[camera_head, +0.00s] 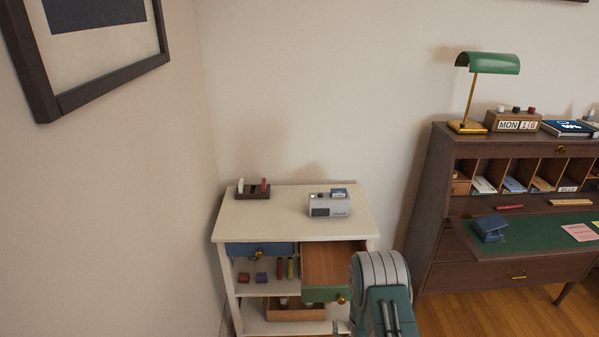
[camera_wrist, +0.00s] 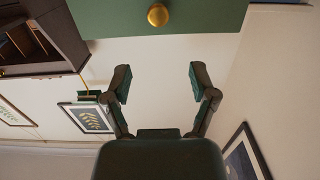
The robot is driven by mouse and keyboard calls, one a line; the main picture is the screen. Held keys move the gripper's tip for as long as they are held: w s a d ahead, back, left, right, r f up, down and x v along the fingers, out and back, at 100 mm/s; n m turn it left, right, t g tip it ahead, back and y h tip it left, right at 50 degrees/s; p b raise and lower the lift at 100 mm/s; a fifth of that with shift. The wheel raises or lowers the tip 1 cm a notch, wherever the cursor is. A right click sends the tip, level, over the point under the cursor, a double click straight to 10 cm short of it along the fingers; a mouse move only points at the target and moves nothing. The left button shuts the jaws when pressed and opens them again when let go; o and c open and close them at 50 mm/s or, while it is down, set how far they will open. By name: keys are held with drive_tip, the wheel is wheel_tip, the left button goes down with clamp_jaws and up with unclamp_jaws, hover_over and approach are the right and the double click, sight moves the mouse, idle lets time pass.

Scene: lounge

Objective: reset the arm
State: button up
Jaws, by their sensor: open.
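My arm (camera_head: 380,285) rises at the bottom of the head view, in front of the right side of a white cabinet (camera_head: 290,230). My gripper (camera_wrist: 158,82) shows in the wrist view with its two dark fingers spread wide and nothing between them. The cabinet's right drawer is pulled open. Its green front (camera_head: 318,294) has a brass knob (camera_head: 341,299), which also shows in the wrist view (camera_wrist: 158,15), beyond the fingertips and apart from them. In the head view most of my gripper is out of frame or hidden behind my arm.
A blue drawer (camera_head: 240,249) at the left of the cabinet is closed. A grey device (camera_head: 329,207) and a dark holder (camera_head: 253,192) stand on the cabinet top. A brown desk (camera_head: 430,220) with a green lamp (camera_head: 493,63) is at right. Wooden floor (camera_head: 480,317) shows between.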

drive_tip(key=w+r+g, duration=0.2)
drive_tip(key=w+r, duration=0.1)
drive_tip(key=r, duration=0.6)
drive_tip(key=w+r+g, duration=0.2)
drive_tip(key=r, duration=0.7)
drive_tip(key=s+r+g, duration=0.3)
drive_tip(key=s+r, duration=0.5)
drive_tip(key=r, duration=0.4)
drive_tip(key=s+r+g, duration=0.2)
drive_tip(key=s+r, duration=0.2)
drive_tip(key=s, duration=0.8)
drive_tip(key=s+r+g, duration=0.2)
drive_tip(key=s+r, duration=0.2)
drive_tip(key=s, duration=0.8)
drive_tip(key=shift+r+g, duration=0.2)
drive_tip(key=shift+g, duration=0.2)
